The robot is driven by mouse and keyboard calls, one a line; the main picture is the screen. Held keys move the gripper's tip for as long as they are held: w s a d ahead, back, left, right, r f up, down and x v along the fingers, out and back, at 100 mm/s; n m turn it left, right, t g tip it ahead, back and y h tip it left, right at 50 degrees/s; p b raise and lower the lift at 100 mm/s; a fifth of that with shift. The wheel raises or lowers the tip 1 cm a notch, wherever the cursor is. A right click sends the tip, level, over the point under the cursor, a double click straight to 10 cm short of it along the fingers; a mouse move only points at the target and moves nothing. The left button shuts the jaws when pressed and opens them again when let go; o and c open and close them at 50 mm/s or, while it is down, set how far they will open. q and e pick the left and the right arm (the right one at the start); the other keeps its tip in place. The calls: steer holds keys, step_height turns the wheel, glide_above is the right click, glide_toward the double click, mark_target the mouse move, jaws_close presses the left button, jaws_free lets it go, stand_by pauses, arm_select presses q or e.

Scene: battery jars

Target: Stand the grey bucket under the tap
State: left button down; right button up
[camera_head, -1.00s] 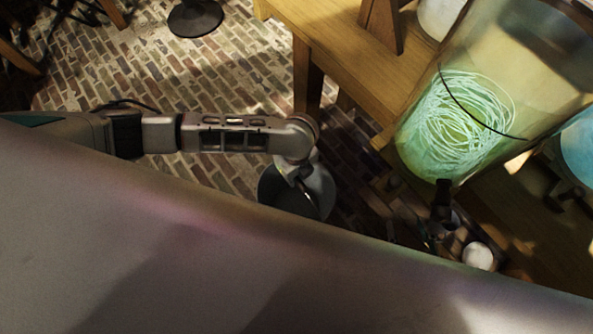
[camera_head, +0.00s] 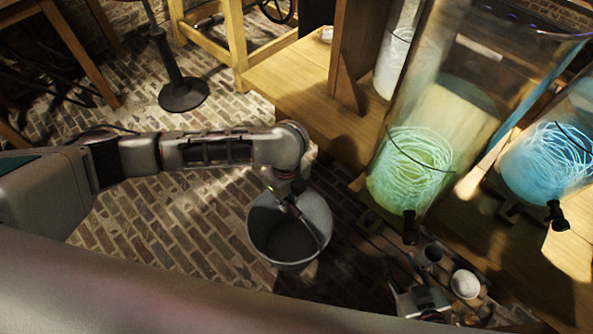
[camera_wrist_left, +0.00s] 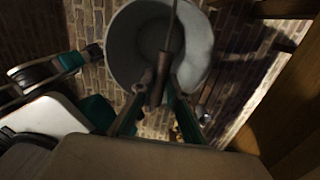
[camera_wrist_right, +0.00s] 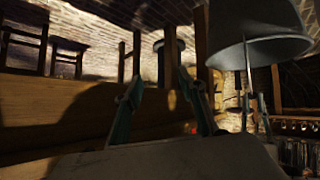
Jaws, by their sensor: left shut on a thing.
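The grey bucket (camera_head: 262,240) is upright with its mouth facing up, left of the jars. My left gripper (camera_head: 290,203) is above it and shut on its handle; the brown grip (camera_wrist_left: 161,78) shows between the fingers in the left wrist view (camera_wrist_left: 155,95). The bucket (camera_wrist_left: 125,45) hangs below. A black tap (camera_head: 410,228) is at the base of the green jar (camera_head: 412,165), right of the bucket and apart from it. Another tap (camera_head: 557,215) is on the blue jar (camera_head: 548,165). My right gripper (camera_wrist_right: 163,100) is open and empty in its wrist view.
The jars stand on a wooden bench (camera_head: 310,85). Below, a slatted pallet (camera_head: 385,245) holds a white pot (camera_head: 465,284) and a dark cup (camera_head: 430,254). A round stand base (camera_head: 183,95) is on the brick floor (camera_head: 150,230). Floor left of the bucket is clear.

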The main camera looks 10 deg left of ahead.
arm_select(q)
steer(key=a+r+n+p, duration=0.2)
steer(key=a+r+n, duration=0.3)
steer(key=r+n, duration=0.3)
steer(key=a+r+n+p, duration=0.2)
steer(key=a+r+n, duration=0.3)
steer(key=r, duration=0.8)
steer(key=a+r+n+p, duration=0.1)
steer(key=a+r+n, duration=0.4)
steer(key=r+n, duration=0.6)
steer(key=shift+w+n+p, duration=0.3)
steer(key=shift+n+p, duration=0.1)
steer(key=shift+n, duration=0.2)
arm_select(e)
steer(key=r, duration=0.1)
steer(key=a+r, duration=0.1)
steer(key=r, duration=0.2)
steer(key=shift+s+a, duration=0.15)
steer(key=shift+s, duration=0.2)
